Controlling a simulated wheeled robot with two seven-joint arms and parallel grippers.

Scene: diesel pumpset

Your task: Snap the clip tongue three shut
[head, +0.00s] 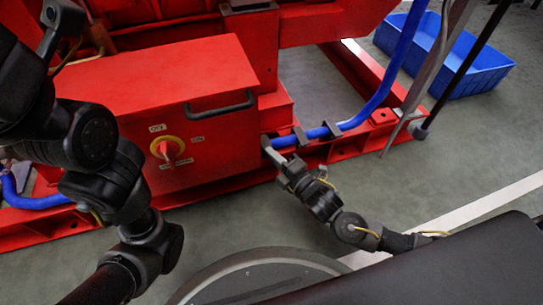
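A blue hose (356,119) runs down from the top and along the red base frame. Two dark clips sit at the hose there: one clip (300,136) nearer the red box and another clip (333,129) to its right. I cannot tell which is clip three, or whether their tongues are shut. My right gripper (270,149) is at the hose's left end by the box corner, left of both clips. Its fingers are too small and dark to tell open from shut, and they may hide part of a clip. My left gripper does not show; only its arm does.
The red box (226,148) has a dark handle (219,104) and a red rotary switch (167,149) on its front. Another blue hose piece (36,200) lies at the far left. A blue crate (463,78) stands at the back right. The grey floor (420,175) right of the frame is clear.

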